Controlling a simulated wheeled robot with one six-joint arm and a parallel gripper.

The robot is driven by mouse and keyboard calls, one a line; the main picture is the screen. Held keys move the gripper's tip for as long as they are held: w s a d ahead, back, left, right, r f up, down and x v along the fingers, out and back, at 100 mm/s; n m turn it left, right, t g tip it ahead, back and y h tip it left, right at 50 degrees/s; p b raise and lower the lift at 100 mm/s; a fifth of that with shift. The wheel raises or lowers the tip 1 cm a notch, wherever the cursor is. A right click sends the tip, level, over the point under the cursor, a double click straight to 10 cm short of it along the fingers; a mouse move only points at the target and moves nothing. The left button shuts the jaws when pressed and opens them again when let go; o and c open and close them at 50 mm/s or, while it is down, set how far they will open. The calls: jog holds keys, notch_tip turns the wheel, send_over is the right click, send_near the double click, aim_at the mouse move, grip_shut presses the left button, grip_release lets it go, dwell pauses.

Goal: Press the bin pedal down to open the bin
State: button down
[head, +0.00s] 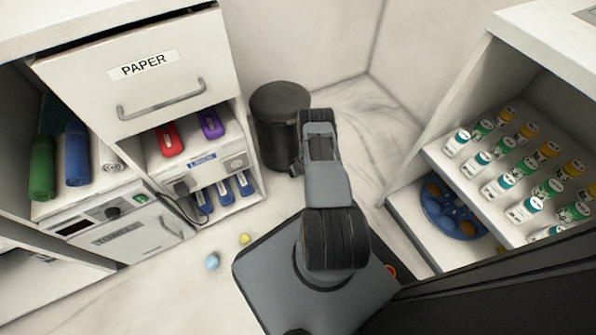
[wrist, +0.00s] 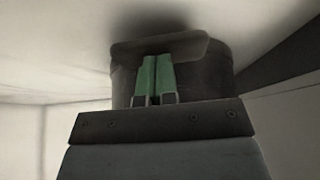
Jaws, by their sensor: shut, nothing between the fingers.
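The dark cylindrical bin (head: 272,130) stands on the floor against the back wall in the head view, its lid (head: 280,98) flat and looking closed. In the wrist view, the dark bin body (wrist: 213,80) is behind my gripper, with the floor at the top of the picture. A dark, flat, wide piece, probably the pedal (wrist: 190,45), juts from the bin near the floor. My gripper (wrist: 157,60) is shut and empty, its green fingers overlapping that piece; I cannot tell whether they touch.
A cabinet with a PAPER drawer (head: 150,75) and open shelves stands left of the bin. A shelf unit with several bottles (head: 520,209) and a blue round tray (head: 447,217) is on the right. A blue ball (head: 212,262) and a yellow ball (head: 244,239) lie on the floor.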

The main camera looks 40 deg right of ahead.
jog(key=shift+f+b, duration=1.4)
jog(key=shift+f, duration=0.25)
jog(key=shift+r, duration=0.15)
jog(key=shift+s+a+r+p, duration=0.2)
jog(key=shift+s+r+p, duration=0.3)
jog(key=shift+s+p, duration=0.9)
jog(key=shift+s, duration=0.15)
jog(key=shift+r, duration=0.1)
